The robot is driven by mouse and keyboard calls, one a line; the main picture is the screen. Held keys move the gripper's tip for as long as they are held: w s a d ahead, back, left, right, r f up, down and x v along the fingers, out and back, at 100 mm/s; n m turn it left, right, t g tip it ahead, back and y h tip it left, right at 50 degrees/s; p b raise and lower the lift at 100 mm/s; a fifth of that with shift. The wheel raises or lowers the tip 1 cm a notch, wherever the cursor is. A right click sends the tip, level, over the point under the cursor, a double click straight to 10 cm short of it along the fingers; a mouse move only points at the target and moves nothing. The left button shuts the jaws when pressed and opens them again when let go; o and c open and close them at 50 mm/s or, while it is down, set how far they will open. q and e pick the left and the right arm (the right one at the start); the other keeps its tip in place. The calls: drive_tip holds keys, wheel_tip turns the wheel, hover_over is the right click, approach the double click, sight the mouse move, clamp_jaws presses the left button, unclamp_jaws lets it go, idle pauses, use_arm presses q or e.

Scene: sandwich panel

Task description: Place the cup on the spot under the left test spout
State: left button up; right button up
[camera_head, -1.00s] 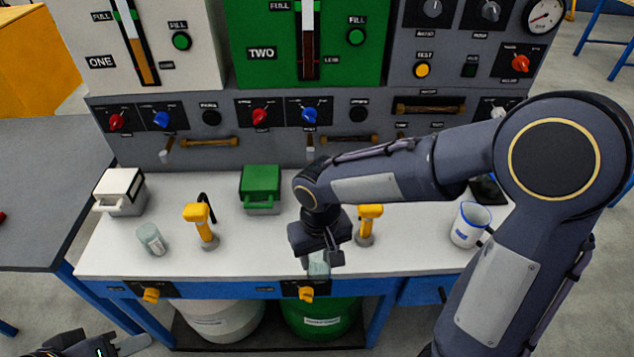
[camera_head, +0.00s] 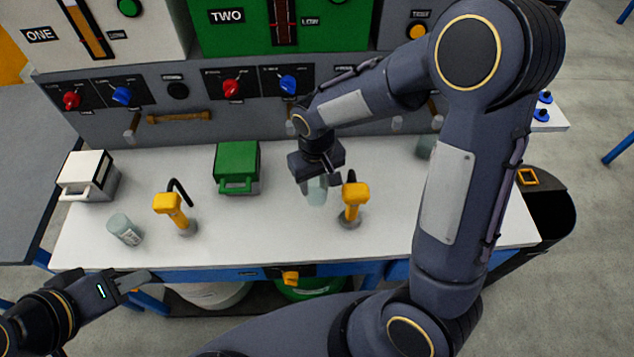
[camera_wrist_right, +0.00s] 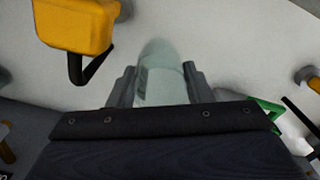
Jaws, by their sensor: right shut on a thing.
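A clear glass cup (camera_head: 317,192) is held upright by my right gripper (camera_head: 318,177), over the white bench top. In the right wrist view the cup (camera_wrist_right: 160,75) sits between the two fingers of my right gripper (camera_wrist_right: 155,88), which are shut on it. Short grey spouts hang from the panel, one at left (camera_head: 132,127) and one at right (camera_head: 397,123). I cannot tell which is the left test spout, and my right arm hides part of the panel. My left gripper (camera_head: 130,282) is low at the left, off the bench; its fingers are not clear enough to judge.
A yellow tap (camera_head: 353,197) stands just right of the held cup; another (camera_head: 172,208) stands further left.

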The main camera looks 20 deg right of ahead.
sight(318, 186)
drive_tip(key=w+f, duration=0.1)
drive_tip(key=w+d+f, duration=0.1)
drive_tip(key=f, duration=0.1)
drive_tip(key=shift+w+d+f, duration=0.1)
drive_tip(key=shift+w+f, duration=0.1)
drive_tip(key=shift+w, duration=0.05)
drive_tip(key=shift+f, duration=1.5)
drive_tip(key=shift+f, duration=0.15)
drive_tip(key=o, duration=1.2)
